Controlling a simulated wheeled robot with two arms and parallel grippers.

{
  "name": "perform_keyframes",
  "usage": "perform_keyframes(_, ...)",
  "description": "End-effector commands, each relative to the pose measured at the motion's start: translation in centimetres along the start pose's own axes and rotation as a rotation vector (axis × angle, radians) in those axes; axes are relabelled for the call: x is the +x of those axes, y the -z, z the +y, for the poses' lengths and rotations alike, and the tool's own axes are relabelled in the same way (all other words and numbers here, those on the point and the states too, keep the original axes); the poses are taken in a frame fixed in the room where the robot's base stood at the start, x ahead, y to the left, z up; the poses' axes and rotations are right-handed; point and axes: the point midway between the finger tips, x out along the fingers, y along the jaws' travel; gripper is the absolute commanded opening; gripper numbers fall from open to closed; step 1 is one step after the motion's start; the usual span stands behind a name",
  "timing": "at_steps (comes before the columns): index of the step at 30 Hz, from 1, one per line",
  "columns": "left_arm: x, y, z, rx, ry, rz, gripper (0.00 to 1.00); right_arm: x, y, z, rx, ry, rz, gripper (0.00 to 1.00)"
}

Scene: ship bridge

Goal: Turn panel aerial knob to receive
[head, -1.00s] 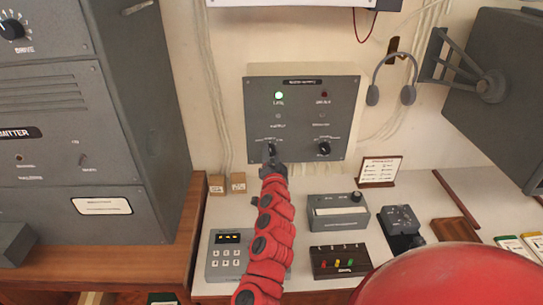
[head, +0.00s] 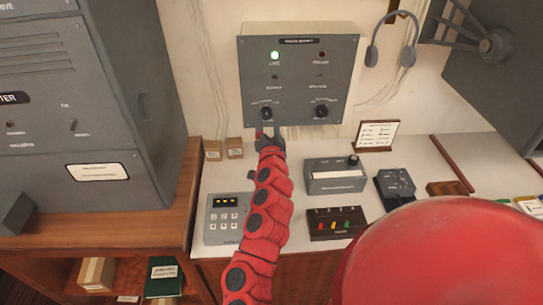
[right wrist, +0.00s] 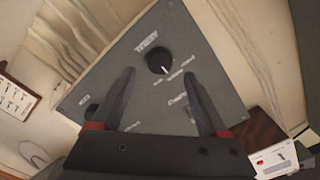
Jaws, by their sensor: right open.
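A grey wall panel (head: 298,88) has a lit green lamp, a dark red lamp and two black knobs in its lower row. The lower left knob (head: 266,113) is uncovered in the head view; its lettering is too small to read. My right gripper (head: 271,134) is just below that knob, open and empty. In the right wrist view a black knob (right wrist: 158,62) with a white pointer mark shows beyond and between the spread fingertips (right wrist: 158,75), with no finger touching it. The panel (right wrist: 225,75) looks tilted there. My left gripper is not in view.
Below the panel, a desk holds a keypad box (head: 227,218), a grey meter box (head: 335,176), a box with coloured switches (head: 336,223) and small cartons (head: 234,147). A headset (head: 372,56) hangs to the right. A tall grey cabinet (head: 100,100) stands at left.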

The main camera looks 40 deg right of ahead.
Motion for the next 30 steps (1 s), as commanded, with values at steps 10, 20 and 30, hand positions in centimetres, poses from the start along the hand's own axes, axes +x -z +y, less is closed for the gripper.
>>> perform_keyframes(10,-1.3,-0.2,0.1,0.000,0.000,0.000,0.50,-6.0,-0.2,-0.1,-0.001,0.003,-0.002,0.77)
perform_keyframes(20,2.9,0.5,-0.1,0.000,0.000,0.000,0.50,-10.9,0.4,-0.5,-0.005,-0.001,-0.007,0.77)
perform_keyframes(30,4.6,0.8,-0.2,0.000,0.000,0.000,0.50,-13.3,0.1,0.0,-0.002,-0.001,-0.002,0.77)
